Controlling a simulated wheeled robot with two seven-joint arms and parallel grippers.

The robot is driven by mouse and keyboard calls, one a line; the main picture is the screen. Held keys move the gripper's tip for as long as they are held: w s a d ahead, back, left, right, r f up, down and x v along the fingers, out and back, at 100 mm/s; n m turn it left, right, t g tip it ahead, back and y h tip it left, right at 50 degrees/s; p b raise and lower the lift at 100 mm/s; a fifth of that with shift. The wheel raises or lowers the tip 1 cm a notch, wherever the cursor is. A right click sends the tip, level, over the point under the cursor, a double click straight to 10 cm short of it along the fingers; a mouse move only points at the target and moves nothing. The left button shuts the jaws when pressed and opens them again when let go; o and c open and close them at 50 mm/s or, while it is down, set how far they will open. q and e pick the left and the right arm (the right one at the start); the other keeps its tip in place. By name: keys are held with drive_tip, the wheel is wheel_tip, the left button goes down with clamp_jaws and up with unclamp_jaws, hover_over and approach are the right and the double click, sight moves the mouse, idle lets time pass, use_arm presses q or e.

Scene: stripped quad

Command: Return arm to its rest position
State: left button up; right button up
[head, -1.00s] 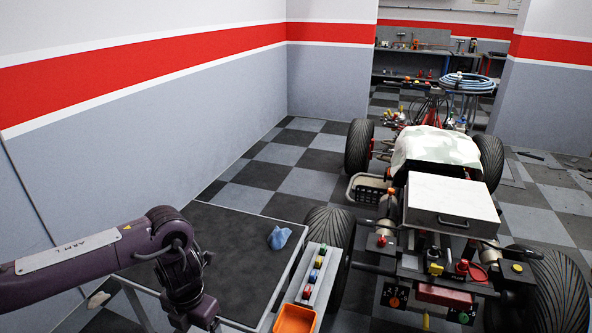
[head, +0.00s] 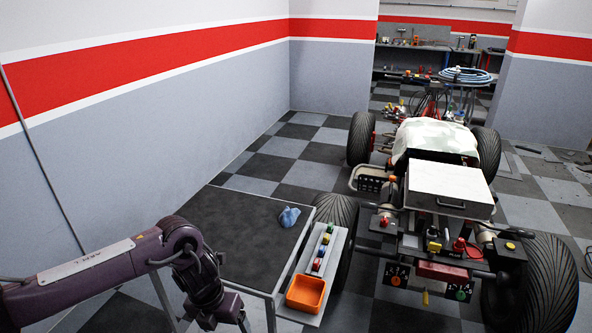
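My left arm (head: 120,262) comes in from the left, purple with a pale label strip. It bends down at the elbow beside the near left edge of a dark-topped table (head: 235,225). The arm's lower end is at the bottom of the head view, near the table's front leg. The fingers of my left gripper cannot be made out there. My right arm and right gripper are not in view.
A blue cloth (head: 289,217) lies on the table's right side. An orange bin (head: 305,293) and several coloured parts sit on a grey shelf (head: 335,262) beside it. The stripped quad (head: 448,187) stands right. Checkered floor is open behind the table.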

use_arm(q)
drive_tip(key=w+d+f+n+t+h, duration=0.25)
drive_tip(key=d+f+n+h, duration=0.25)
drive_tip(key=d+f+n, duration=0.6)
drive_tip(key=s+a+f+n+t, duration=0.1)
drive_tip(key=s+a+f+n, duration=0.1)
drive_tip(key=f+n, duration=0.4)
drive_tip(key=s+a+f+n+t, duration=0.1)
drive_tip(key=s+a+f+n, duration=0.1)
drive_tip(key=f+n, duration=0.5)
drive_tip(key=s+a+f+n+g+y, duration=0.1)
drive_tip(key=s+a+f+n+y, duration=0.2)
drive_tip(key=s+f, duration=0.55)
drive_tip(key=s+a+f+n+y, duration=0.1)
drive_tip(key=s+a+f+n, duration=0.4)
drive_tip(key=s+f, duration=0.4)
drive_tip(key=s+a+f+n+g+y, duration=0.1)
drive_tip(key=s+a+f+n, duration=0.1)
drive_tip(key=s, duration=0.8)
drive_tip(key=s+a+f+n+g+y, duration=0.1)
drive_tip(key=s+a, duration=0.3)
drive_tip(key=s, duration=0.7)
drive_tip(key=shift+s+a+f+n+g+y, duration=0.2)
drive_tip(key=shift+f+n+g+y, duration=0.1)
drive_tip(key=shift+f+n+g, duration=0.15)
drive_tip(key=shift+w, duration=0.1)
drive_tip(key=shift+c, duration=0.4)
